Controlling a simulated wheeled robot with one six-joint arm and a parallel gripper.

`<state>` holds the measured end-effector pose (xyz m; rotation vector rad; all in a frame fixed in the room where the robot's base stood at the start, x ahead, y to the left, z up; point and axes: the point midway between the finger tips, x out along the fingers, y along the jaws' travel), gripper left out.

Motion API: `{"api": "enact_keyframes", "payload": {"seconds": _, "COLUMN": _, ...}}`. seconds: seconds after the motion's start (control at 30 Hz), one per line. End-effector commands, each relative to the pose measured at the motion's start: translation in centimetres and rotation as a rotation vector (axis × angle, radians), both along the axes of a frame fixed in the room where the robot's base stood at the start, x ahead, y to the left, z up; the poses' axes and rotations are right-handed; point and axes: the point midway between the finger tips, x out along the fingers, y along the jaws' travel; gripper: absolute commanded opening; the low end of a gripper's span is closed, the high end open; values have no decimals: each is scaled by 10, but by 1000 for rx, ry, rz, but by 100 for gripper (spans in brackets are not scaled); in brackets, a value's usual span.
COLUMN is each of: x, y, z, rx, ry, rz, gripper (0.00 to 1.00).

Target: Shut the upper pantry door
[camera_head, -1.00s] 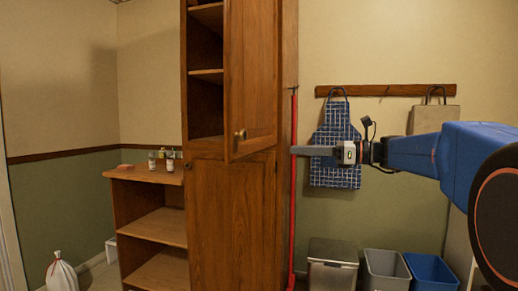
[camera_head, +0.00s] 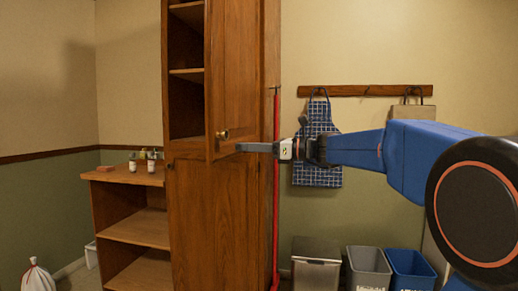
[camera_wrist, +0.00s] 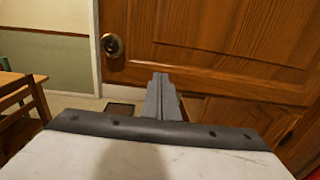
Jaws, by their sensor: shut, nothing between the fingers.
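The upper pantry door (camera_head: 234,70) is brown panelled wood and stands ajar, hinged at its right, with dark shelves showing in the gap at its left. Its round brass knob (camera_head: 222,134) is near the lower left corner. In the wrist view the door (camera_wrist: 225,40) fills the upper right, with the knob (camera_wrist: 112,45) at upper left. My gripper (camera_head: 243,147) is shut and empty, pointing left at the door's lower edge, just right of and below the knob. In the wrist view the shut fingers (camera_wrist: 161,90) point toward the door's bottom rail. I cannot tell whether they touch it.
The lower pantry door (camera_head: 215,220) is closed. A red pole (camera_head: 276,200) stands right of the pantry. A checked apron (camera_head: 318,150) hangs on a wall rail. Several bins (camera_head: 369,268) stand below. An open shelf unit (camera_head: 140,228) with small bottles (camera_head: 151,160) is at left.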

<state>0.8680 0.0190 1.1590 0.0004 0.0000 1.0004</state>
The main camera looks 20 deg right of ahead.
Motion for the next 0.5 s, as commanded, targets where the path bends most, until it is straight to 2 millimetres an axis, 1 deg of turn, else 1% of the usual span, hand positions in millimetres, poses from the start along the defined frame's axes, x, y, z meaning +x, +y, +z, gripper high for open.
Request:
{"api": "enact_keyframes", "payload": {"seconds": 0.1, "x": 6, "y": 11, "z": 0, "rx": 0, "ry": 0, "rz": 2, "gripper": 0}}
{"api": "enact_keyframes", "payload": {"seconds": 0.2, "x": 10, "y": 15, "z": 0, "rx": 0, "ry": 0, "rz": 0, "gripper": 0}}
{"api": "enact_keyframes", "payload": {"seconds": 0.5, "x": 12, "y": 19, "z": 0, "rx": 0, "ry": 0, "rz": -1, "gripper": 0}}
